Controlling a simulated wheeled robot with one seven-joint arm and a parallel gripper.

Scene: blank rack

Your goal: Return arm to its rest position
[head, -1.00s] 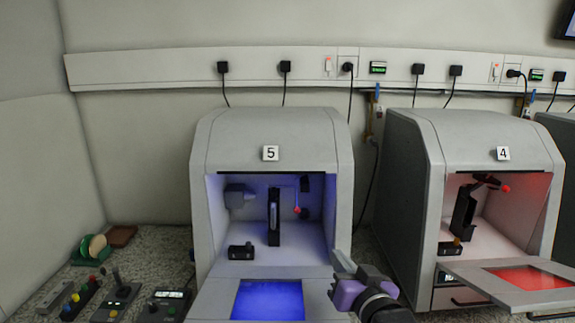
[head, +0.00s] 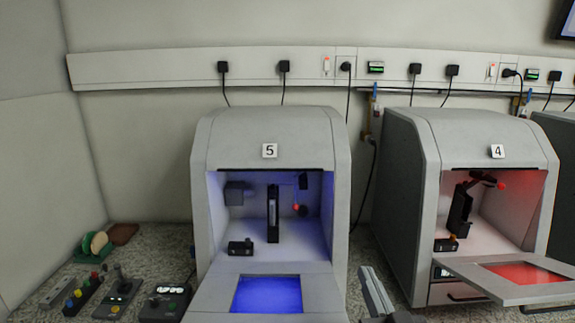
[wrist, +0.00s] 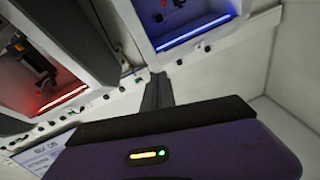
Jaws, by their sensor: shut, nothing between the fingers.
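My gripper (head: 368,274) shows at the bottom of the head view, to the right of the open door of machine 5. Its grey fingers are together, point up and hold nothing. The rest of my arm is mostly cut off by the lower edge. In the wrist view the dark fingers (wrist: 158,90) stand past the purple gripper body, which carries an orange light and a green light. The fingers look clear of both machines.
Machine 5 (head: 210,140) stands open, lit blue, its door (head: 215,298) lowered forward. Machine 4 (head: 405,180) stands at right, lit red, its door (head: 545,291) also lowered. Small control boxes (head: 118,297) sit on the speckled counter at left. A white wall rail (head: 150,68) carries plugs.

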